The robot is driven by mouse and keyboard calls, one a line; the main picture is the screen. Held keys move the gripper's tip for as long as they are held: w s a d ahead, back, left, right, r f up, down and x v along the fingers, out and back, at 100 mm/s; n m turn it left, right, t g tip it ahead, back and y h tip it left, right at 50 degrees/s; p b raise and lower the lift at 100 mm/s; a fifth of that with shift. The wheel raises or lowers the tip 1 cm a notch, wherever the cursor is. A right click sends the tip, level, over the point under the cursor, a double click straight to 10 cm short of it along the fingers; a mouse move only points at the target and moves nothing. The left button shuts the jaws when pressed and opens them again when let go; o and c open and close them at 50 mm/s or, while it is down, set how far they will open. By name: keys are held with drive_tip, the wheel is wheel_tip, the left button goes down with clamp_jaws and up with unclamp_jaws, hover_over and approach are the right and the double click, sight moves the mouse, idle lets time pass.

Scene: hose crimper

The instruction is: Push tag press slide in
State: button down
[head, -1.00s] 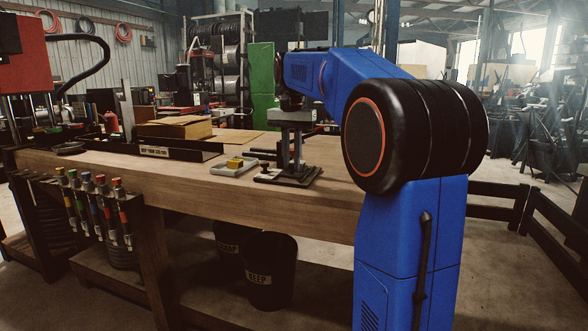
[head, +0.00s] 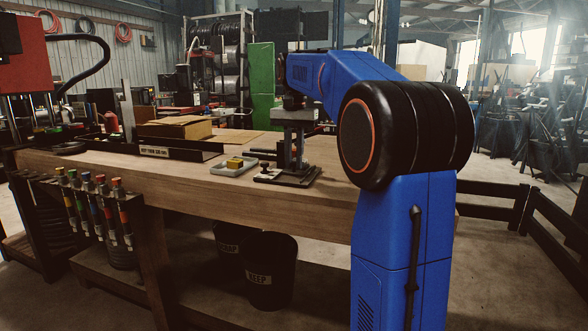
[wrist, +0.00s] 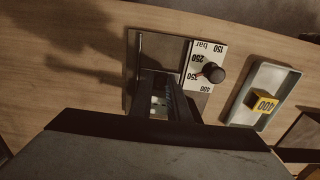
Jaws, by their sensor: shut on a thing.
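The tag press (head: 288,178) stands on the workbench, a dark base plate with upright parts; its plate also shows in the wrist view (wrist: 190,88). There it bears a white pressure scale (wrist: 205,58) and a black round knob (wrist: 213,72). My gripper (wrist: 162,85) points down over the left part of the plate, its fingers close together around a small part that seems to be the press slide. The fingers hide most of that part, so the slide's exact position cannot be told. In the head view my gripper (head: 289,150) is over the press.
A grey tray (head: 233,166) with a yellow block marked 400 (wrist: 264,101) lies beside the press. A cardboard box (head: 180,128) and a black size-tag rack (head: 155,152) stand farther left. The bench front (head: 250,200) is bare.

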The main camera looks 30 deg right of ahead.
drive_tip(key=shift+w+d, duration=0.6)
drive_tip(key=shift+d, duration=0.1)
idle(0.4)
drive_tip(key=c, duration=1)
unclamp_jaws()
drive_tip(key=shift+r, duration=4.5)
drive_tip(key=shift+s, duration=0.1)
